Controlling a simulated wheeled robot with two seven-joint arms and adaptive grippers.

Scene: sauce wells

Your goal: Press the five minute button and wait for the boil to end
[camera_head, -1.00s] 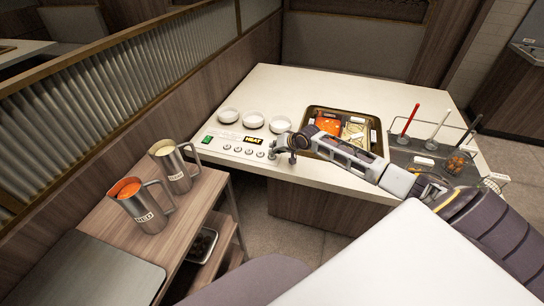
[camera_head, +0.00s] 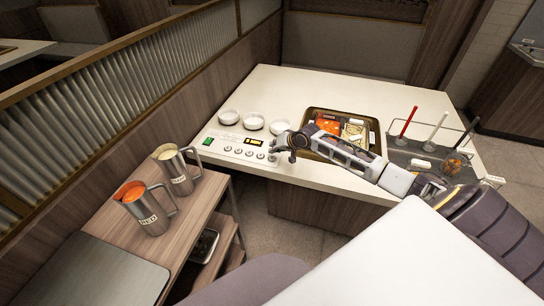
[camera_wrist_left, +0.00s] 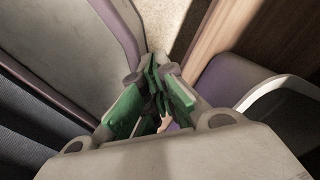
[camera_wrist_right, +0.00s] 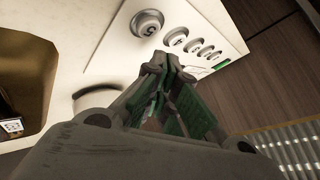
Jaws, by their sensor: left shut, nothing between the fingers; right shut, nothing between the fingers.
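A white control panel (camera_head: 222,142) on the counter's left front carries a row of round buttons and a small lit display (camera_head: 253,141), whose text is too small to read surely. The right wrist view shows the buttons close up; the largest, at the row's end, seems marked 5 (camera_wrist_right: 147,23). My right gripper (camera_head: 274,151) is shut and empty over the panel's right end. In the right wrist view, its tips (camera_wrist_right: 160,66) appear below the buttons; contact cannot be told. My left gripper (camera_wrist_left: 158,65) is shut and empty, away from the panel.
Three white bowls (camera_head: 254,122) stand behind the panel. A brown-rimmed tray (camera_head: 312,110) with food packs lies behind my right arm. Two labelled steel pitchers (camera_head: 150,211) stand on the lower side table. A wire rack (camera_head: 455,128) stands at right.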

